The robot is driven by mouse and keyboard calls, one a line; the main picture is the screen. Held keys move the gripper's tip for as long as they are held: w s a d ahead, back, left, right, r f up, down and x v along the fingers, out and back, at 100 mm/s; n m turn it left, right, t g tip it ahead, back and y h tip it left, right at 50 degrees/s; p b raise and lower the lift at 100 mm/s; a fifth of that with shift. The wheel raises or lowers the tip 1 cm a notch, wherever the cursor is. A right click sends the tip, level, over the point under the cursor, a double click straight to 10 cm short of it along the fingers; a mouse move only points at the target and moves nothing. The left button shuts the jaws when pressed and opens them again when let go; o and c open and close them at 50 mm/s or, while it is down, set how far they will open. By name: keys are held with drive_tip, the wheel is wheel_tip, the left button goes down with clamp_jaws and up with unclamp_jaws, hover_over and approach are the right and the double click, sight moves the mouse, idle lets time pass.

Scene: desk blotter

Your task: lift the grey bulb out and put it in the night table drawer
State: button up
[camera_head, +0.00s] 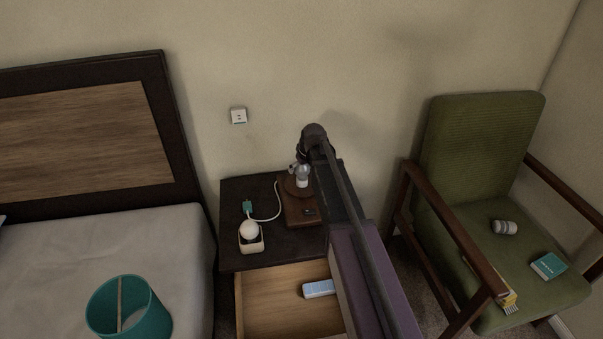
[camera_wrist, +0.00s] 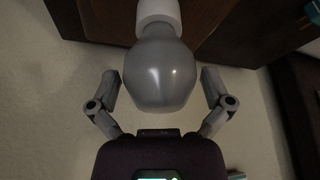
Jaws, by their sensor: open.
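The grey bulb (camera_head: 302,170) sits upright in the white socket (camera_head: 302,183) of a wooden lamp base (camera_head: 299,212) on the night table (camera_head: 235,190). In the wrist view, the bulb (camera_wrist: 160,80) fills the space ahead of my gripper, with the white socket (camera_wrist: 158,12) beyond it. My gripper (camera_wrist: 159,77) is open, one finger on each side of the bulb, with gaps between the fingers and the glass. It also shows above the lamp in the head view (camera_head: 301,163), partly hidden by my arm. The night table drawer (camera_head: 262,292) is pulled open; my arm covers its right side.
A light blue box (camera_head: 319,289) lies in the drawer; its left part is bare. A white round bulb (camera_head: 249,231) in a small holder and a teal plug (camera_head: 247,207) with white cord stand on the table. A green chair (camera_head: 480,150) is at right, a teal lampshade (camera_head: 140,300) at left.

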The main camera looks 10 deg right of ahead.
idle(0.3)
drive_tip(key=c, duration=0.8)
drive_tip(key=shift+c, duration=0.2)
drive_tip(key=shift+r, duration=0.15)
wheel_tip(320, 180, up, 3)
drive_tip(key=p, duration=0.3)
drive_tip(key=shift+r, duration=0.1)
drive_tip(key=shift+s+r+p, duration=0.25)
drive_tip(key=shift+s+p, duration=0.05)
drive_tip(key=shift+p, duration=0.2)
drive_tip(key=s, duration=1)
drive_tip(key=s+d+r+p, duration=0.1)
drive_tip(key=s, duration=0.4)
drive_tip(key=shift+s, duration=0.2)
